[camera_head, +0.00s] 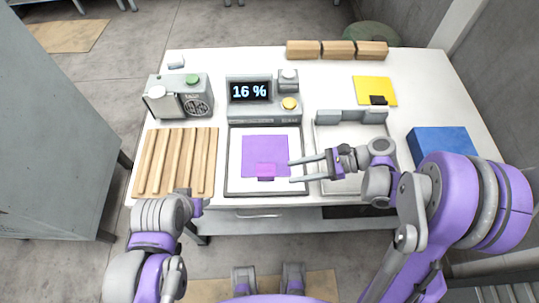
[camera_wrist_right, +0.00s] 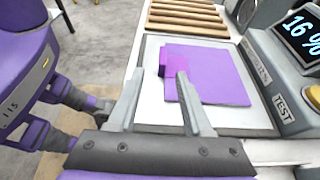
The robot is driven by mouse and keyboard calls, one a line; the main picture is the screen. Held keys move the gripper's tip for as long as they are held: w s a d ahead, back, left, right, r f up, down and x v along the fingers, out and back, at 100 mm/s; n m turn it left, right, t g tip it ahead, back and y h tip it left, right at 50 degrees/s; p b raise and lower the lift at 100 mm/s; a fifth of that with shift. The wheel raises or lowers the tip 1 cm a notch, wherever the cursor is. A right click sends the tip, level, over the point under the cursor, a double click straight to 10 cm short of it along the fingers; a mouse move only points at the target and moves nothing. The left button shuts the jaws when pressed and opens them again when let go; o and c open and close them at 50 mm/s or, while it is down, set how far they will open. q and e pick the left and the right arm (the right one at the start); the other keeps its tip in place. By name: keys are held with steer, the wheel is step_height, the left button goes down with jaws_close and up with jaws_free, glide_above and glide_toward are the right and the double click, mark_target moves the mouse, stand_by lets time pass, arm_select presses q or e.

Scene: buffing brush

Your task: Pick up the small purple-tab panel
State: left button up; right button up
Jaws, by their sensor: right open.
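The small purple panel (camera_head: 263,152) lies flat on the white pad of a dark-framed tray (camera_head: 235,185). Its brighter purple tab (camera_head: 265,172) stands at the panel's near edge. My right gripper (camera_head: 291,171) is open and empty, its two fingers pointing left toward the tab from just right of it. In the right wrist view the panel (camera_wrist_right: 215,82) lies beyond the fingers, and one finger (camera_wrist_right: 184,90) partly covers the tab's area. No contact is clear. My left gripper (camera_head: 192,201) is low at the left near the table's front edge; its fingers are not clear.
A wooden slatted rack (camera_head: 176,162) is left of the tray. A display box reading 16 % (camera_head: 263,100) stands behind it. A second tray (camera_head: 340,140) lies under my right gripper. A yellow panel (camera_head: 374,89), blue block (camera_head: 440,142) and wooden blocks (camera_head: 337,50) are farther off.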

mark_target(272, 175)
steer(key=x, duration=0.8)
steer(key=shift+w+a+f+p, duration=0.2)
steer(key=shift+w+a+p, duration=0.05)
steer(key=shift+a+p, duration=0.1)
jaws_close()
